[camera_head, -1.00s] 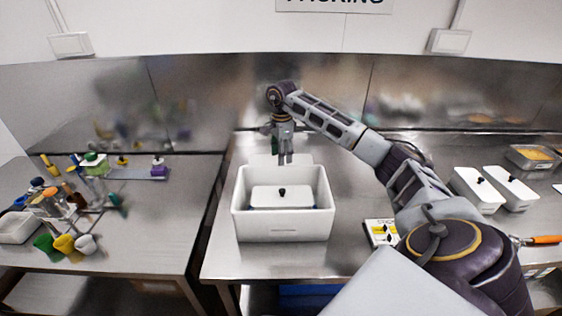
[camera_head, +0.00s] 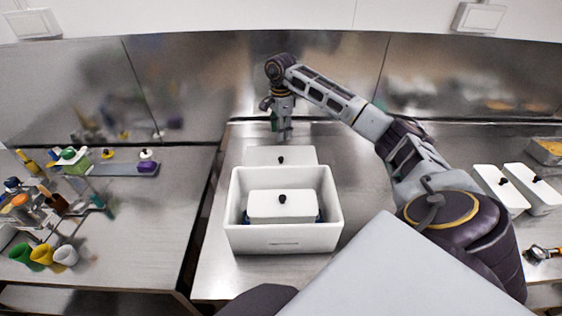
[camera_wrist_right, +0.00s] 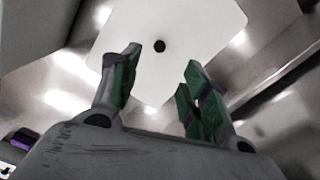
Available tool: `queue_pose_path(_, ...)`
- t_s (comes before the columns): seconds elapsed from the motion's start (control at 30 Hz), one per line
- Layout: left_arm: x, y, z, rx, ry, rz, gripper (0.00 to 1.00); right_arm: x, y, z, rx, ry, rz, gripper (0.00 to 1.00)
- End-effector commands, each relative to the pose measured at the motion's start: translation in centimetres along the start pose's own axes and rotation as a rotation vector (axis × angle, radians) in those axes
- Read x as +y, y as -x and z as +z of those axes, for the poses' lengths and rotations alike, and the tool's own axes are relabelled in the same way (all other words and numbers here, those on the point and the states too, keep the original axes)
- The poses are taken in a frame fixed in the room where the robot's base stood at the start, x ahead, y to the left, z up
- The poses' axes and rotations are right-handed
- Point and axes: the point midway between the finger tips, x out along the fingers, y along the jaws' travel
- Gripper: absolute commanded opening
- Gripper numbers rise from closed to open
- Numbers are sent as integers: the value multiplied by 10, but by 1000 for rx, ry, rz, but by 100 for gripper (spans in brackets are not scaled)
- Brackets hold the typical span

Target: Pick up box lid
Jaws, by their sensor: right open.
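The white box lid (camera_head: 281,156) with a small black knob lies on the steel table just behind the large white box, its front edge partly hidden by the box. The lid also shows in the right wrist view (camera_wrist_right: 185,28), with its knob beyond the fingertips. My right gripper (camera_head: 284,138) points down above the back part of the lid. In the right wrist view the green-padded fingers (camera_wrist_right: 160,80) are apart with nothing between them. The large white box (camera_head: 282,238) is open at the top and holds a smaller lidded white container (camera_head: 283,207). My left gripper is out of view.
Two white lidded containers (camera_head: 500,190) stand on the right. A side table (camera_head: 135,230) on the left holds bottles, a rack and coloured cups. A steel wall (camera_head: 330,80) stands behind. Bare table lies right of the large box.

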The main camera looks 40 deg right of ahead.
Motion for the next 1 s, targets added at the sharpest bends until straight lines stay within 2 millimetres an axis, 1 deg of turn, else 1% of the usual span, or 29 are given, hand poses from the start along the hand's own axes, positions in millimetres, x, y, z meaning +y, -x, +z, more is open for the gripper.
queue_pose_path(0.2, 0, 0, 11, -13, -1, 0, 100, 0, 0, 0, 0, 0, 0, 46)
queue_pose_path(0.37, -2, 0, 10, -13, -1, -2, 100, 0, -3, 0, 0, 0, 1, 46)
queue_pose_path(0.47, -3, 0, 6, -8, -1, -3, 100, 0, -8, 0, 0, 0, 1, 46)
queue_pose_path(0.73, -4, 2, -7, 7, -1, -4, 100, 0, -37, 0, 0, 0, 2, 46)
queue_pose_path(1.0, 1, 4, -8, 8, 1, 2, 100, 0, -71, 0, -1, -1, 2, 46)
